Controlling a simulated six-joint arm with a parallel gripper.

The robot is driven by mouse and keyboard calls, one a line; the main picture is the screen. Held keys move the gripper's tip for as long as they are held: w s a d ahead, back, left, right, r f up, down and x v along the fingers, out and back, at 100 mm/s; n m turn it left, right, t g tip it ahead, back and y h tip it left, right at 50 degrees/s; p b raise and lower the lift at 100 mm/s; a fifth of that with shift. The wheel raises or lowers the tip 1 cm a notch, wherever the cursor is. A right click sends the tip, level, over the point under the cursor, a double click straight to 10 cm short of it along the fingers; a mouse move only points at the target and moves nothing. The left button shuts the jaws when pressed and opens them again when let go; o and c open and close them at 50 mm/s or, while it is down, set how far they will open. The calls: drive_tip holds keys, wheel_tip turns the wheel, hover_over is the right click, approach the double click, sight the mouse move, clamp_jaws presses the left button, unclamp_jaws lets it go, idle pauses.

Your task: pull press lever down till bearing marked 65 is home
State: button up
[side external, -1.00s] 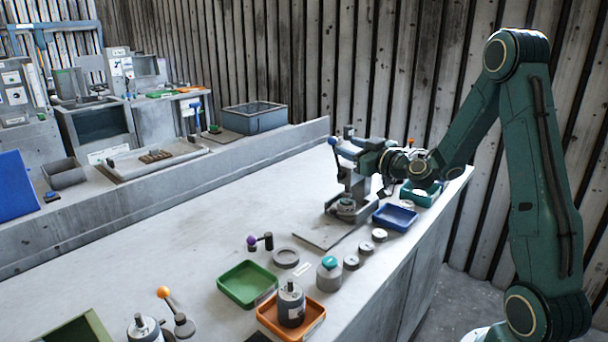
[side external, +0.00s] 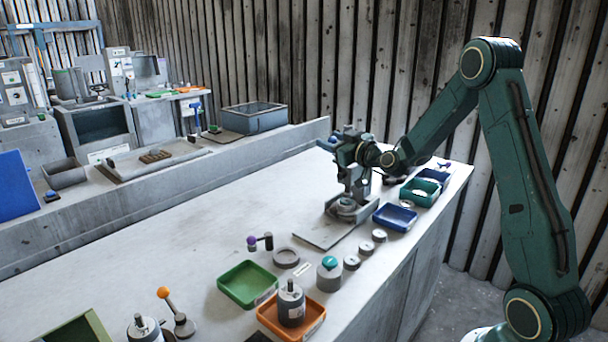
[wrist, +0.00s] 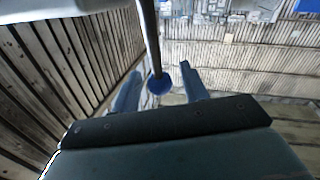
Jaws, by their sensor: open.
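The press (side external: 350,185) stands on a flat plate at the far part of the bench. A grey round part (side external: 347,207) sits at its foot; I cannot read a 65 on it. My gripper (side external: 341,148) is at the top of the press and hides much of its head. In the wrist view the press lever (wrist: 152,38) is a dark rod ending in a blue knob (wrist: 159,85). The knob shows between the two open fingers of my gripper (wrist: 159,74). I cannot tell whether a finger touches it.
A blue tray (side external: 395,217) and a teal tray (side external: 420,192) are right of the press. Several grey rings and a teal-topped part (side external: 329,272) lie in front. A green tray (side external: 247,285) and an orange tray (side external: 291,318) are nearer. The bench's left-middle is clear.

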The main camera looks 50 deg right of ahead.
drive_tip(key=shift+c, duration=0.2)
clamp_jaws()
drive_tip(key=shift+s, duration=0.1)
